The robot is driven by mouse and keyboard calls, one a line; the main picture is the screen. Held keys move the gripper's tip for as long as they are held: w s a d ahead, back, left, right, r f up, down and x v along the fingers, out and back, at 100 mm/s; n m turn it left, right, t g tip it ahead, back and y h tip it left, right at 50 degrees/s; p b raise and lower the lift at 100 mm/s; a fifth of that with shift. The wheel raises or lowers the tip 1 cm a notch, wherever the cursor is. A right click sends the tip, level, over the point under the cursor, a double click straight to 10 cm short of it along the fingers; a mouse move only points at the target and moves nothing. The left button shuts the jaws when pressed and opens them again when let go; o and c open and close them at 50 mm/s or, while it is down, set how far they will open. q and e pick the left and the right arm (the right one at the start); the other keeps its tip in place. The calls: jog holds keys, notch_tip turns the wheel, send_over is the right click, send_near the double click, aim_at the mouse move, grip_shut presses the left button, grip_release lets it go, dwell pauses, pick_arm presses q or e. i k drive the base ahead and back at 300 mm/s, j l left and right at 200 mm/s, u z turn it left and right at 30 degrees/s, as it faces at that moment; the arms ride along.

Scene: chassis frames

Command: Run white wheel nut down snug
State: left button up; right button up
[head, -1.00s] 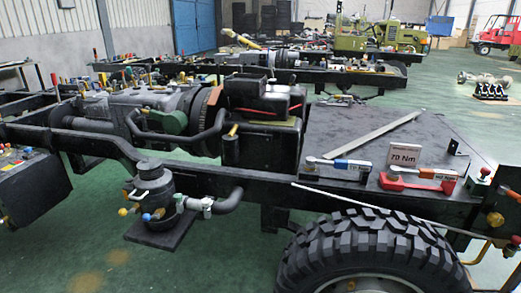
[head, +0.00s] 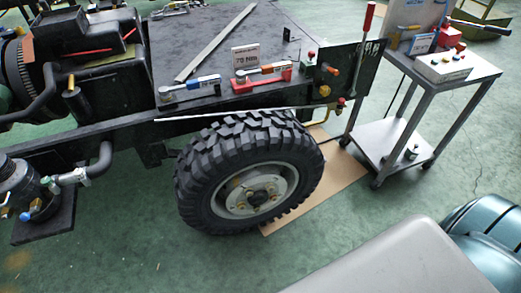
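The wheel (head: 248,172) stands upright at the chassis corner, with a black knobbly tyre and a pale grey rim. Several small nuts ring its hub (head: 257,190). Some look yellowish, and I cannot tell which one is the white wheel nut at this size. Neither gripper is in view.
A grey metal trolley (head: 440,88) stands right of the wheel, with a white button box (head: 445,66) and tools on top. A red-handled bar (head: 363,45) stands upright beside it. A brown sheet (head: 330,180) lies under the wheel.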

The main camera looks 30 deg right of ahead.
aim_at(269, 187)
jog(key=l+z, duration=0.15)
jog(key=z, duration=0.55)
jog(key=i, duration=0.05)
